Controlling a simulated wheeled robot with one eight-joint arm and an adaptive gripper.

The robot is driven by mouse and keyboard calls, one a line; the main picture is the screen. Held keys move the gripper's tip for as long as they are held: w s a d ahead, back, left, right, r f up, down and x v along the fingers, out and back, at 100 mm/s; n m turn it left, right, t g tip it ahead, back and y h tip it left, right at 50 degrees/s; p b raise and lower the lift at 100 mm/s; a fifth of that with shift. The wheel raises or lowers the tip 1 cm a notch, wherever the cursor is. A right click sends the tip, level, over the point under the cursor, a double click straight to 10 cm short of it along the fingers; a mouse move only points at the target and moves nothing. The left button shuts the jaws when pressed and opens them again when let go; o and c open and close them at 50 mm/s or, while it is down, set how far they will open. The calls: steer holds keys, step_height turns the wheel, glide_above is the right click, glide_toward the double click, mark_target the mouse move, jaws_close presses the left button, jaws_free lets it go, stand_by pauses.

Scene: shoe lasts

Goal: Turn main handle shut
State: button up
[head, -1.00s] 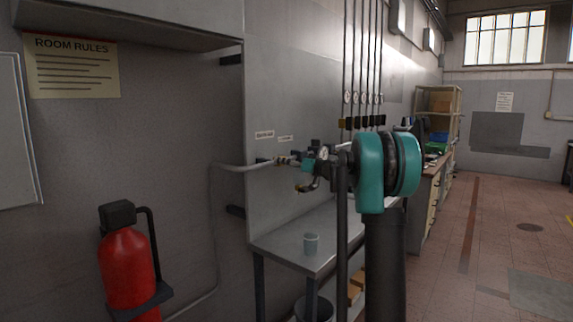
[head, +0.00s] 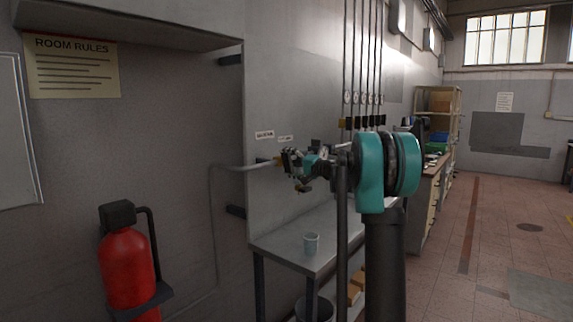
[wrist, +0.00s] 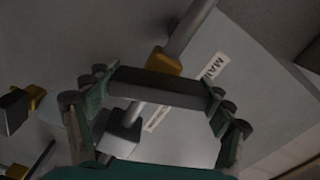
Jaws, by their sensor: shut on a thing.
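The main handle (wrist: 160,88) is a dark grey bar in the wrist view, lying across between the two green fingers of my gripper (wrist: 158,98). My gripper is shut on it. Behind it is a brass-coloured valve body (wrist: 165,62) on a grey pipe (wrist: 192,28). A wall label starting "MA" (wrist: 214,67) is beside the pipe. In the head view my gripper (head: 289,162) is at the end of the grey pipe (head: 245,167), against the brass fitting (head: 279,160). The handle itself is too small and covered to make out there.
Another valve with a black handle (wrist: 12,110) is at the left of the wrist view. A red fire extinguisher (head: 127,268) hangs at left. Open floor (head: 500,235) lies to the right.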

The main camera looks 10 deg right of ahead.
steer(key=shift+m, duration=1.7)
steer(key=o, duration=1.1)
steer(key=shift+d, duration=0.1)
steer(key=v, duration=1.2)
